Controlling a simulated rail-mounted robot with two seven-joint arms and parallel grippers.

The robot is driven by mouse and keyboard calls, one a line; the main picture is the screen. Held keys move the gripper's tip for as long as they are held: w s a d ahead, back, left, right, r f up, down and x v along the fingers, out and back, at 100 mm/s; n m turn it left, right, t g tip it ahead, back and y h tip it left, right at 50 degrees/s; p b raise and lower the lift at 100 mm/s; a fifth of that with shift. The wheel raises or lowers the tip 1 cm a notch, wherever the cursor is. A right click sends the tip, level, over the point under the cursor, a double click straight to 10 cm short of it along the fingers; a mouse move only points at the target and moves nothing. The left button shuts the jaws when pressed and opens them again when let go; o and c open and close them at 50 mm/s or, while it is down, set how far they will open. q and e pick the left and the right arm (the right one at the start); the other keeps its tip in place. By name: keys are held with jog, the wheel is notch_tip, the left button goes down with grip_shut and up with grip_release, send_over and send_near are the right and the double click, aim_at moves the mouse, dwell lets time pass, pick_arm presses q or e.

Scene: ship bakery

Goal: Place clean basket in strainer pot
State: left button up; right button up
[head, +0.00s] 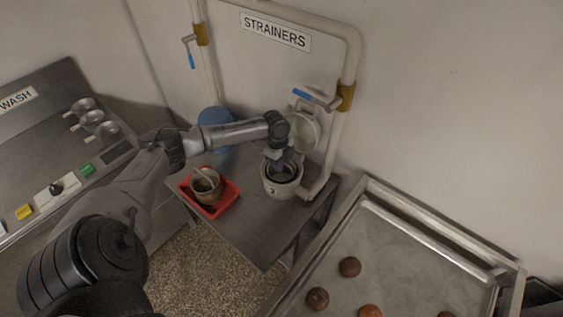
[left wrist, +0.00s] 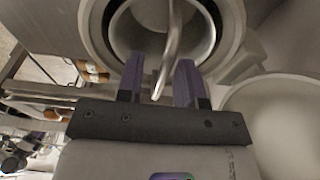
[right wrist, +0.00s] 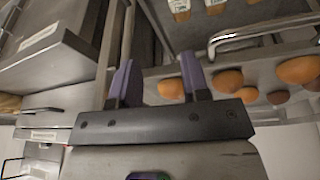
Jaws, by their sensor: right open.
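The strainer pot (head: 282,190) is a white round pot on the metal stand under the STRAINERS sign. A round metal basket (left wrist: 204,40) sits inside the pot's rim in the left wrist view, with its long handle (left wrist: 170,45) rising between my left fingers. My left gripper (head: 280,161) is directly over the pot and points down. In the left wrist view its fingers (left wrist: 160,82) stand apart on either side of the handle, with a gap showing. My right gripper (right wrist: 157,82) is open and empty, outside the head view.
A red tray (head: 229,203) left of the pot holds a brownish basket (head: 206,187) with a handle. A round lid (head: 304,132) and pipes with blue valve handles stand behind. Several cups lie on the WASH counter (head: 40,120). A large tray (head: 400,255) with buns is at lower right.

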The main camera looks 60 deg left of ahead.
pick_arm(q)
notch_tip(320, 180, up, 12)
jog(key=a, duration=0.1)
jog(key=shift+s+a, duration=0.35)
pick_arm(e)
jog(key=shift+f, duration=0.2)
